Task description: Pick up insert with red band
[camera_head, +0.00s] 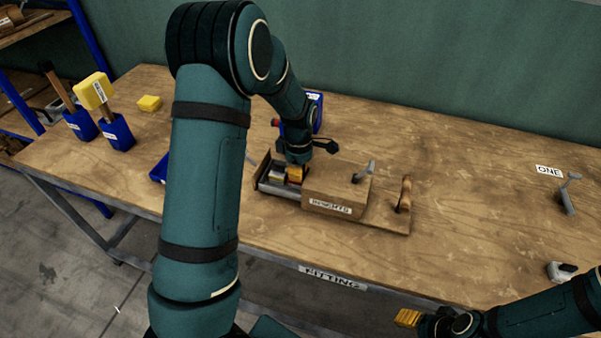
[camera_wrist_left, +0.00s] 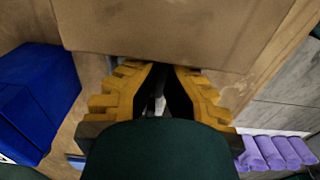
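I cannot make out an insert with a red band in either view. My left gripper (camera_head: 292,172) is low over the open end of a wooden fixture with a label (camera_head: 330,206) on the bench, and its yellow fingers partly cover what is there. In the left wrist view its two yellow fingers (camera_wrist_left: 157,78) stand a narrow gap apart, with something dark and grey between them that I cannot identify. A brown block face fills the top of that view. My right gripper (camera_head: 407,318) is at the bottom right, in front of the bench edge; its finger gap is unclear.
Blue holders (camera_head: 117,132) with a yellow-headed tool and a yellow block (camera_head: 149,103) are at the left. A blue bin (camera_wrist_left: 38,95) and purple cylinders (camera_wrist_left: 278,153) show in the wrist view. A metal lever (camera_head: 567,193) stands at the right.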

